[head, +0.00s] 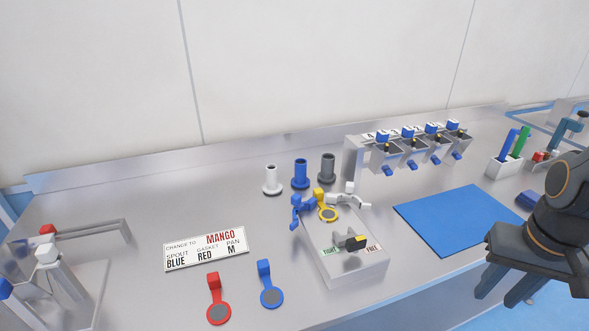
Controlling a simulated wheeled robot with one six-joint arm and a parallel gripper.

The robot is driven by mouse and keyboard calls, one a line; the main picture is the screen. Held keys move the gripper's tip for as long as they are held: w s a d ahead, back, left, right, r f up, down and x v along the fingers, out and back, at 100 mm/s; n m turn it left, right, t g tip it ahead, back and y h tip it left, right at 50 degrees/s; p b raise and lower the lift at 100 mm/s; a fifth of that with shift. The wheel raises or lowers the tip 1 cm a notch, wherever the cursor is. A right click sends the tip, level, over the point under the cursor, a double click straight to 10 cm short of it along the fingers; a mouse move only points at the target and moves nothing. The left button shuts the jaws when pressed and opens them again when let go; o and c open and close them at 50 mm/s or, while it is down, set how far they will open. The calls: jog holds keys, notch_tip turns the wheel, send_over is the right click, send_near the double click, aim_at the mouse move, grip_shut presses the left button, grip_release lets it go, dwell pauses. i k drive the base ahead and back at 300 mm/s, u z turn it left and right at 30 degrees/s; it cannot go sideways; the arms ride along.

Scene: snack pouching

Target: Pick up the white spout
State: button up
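The white spout (272,181) stands upright on its flanged base on the steel counter, left of the blue spout (300,174) and the dark grey spout (327,169). Nothing touches it. My gripper (497,299) is at the lower right, far from the spouts and beyond the counter's front edge. It points down, its two fingers are apart, and nothing shows between them.
A grey block (345,269) with clamps and a yellow ring stands in front of the spouts. A sign (206,247), red gasket (218,312) and blue gasket (271,296) lie left of it. A blue mat (455,219) and hopper rack (354,158) are to the right.

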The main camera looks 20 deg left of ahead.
aim_at(272, 187)
jog(key=u, duration=0.55)
jog(key=i, duration=0.8)
jog(key=u, duration=0.85)
